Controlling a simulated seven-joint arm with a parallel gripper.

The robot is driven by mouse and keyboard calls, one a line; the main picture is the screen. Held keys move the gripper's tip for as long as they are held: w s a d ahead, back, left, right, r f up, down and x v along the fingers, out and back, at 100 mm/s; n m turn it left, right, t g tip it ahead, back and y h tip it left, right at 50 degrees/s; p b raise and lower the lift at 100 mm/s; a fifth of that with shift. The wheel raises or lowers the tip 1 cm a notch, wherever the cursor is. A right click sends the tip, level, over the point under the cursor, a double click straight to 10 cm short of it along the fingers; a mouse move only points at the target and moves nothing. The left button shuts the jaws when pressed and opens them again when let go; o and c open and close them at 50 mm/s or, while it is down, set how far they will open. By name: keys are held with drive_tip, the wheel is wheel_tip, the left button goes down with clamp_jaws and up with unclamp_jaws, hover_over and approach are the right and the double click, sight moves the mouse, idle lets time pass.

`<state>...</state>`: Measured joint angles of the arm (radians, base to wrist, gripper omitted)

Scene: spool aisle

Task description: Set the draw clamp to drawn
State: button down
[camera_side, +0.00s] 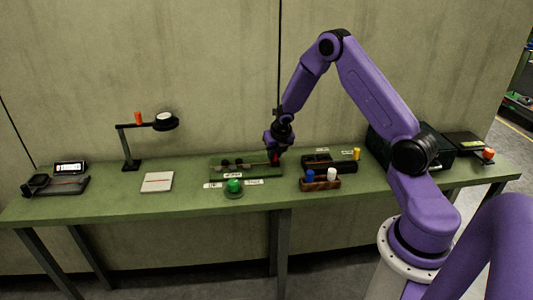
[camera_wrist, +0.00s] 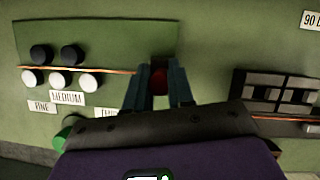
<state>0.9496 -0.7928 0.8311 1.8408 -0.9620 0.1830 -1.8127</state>
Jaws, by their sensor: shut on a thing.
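My gripper (camera_side: 276,155) is at the right end of a green board (camera_side: 216,177) on the bench. In the wrist view my gripper (camera_wrist: 160,97) is shut on a red knob (camera_wrist: 159,78), which looks like the draw clamp's grip. The red also shows between the fingers in the side view (camera_side: 276,158). An orange wire (camera_wrist: 110,70) runs from the left to the knob, past black and white rollers (camera_wrist: 60,78). The fingers hide most of the clamp, and its setting cannot be read.
Labels FINE (camera_wrist: 42,107) and MEDIUM (camera_wrist: 68,97) lie below the rollers, near a green button (camera_side: 233,186). To the right are a black slotted block (camera_wrist: 277,92) and a holder (camera_side: 320,184) with blue and white pegs. A lamp (camera_side: 165,122) stands left. The bench front is mostly clear.

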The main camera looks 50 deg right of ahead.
drive_tip(key=shift+d, duration=0.15)
drive_tip(key=c, duration=1)
unclamp_jaws()
drive_tip(key=v, duration=1.7)
drive_tip(key=shift+s+r, duration=0.1)
drive_tip(key=shift+r, duration=0.1)
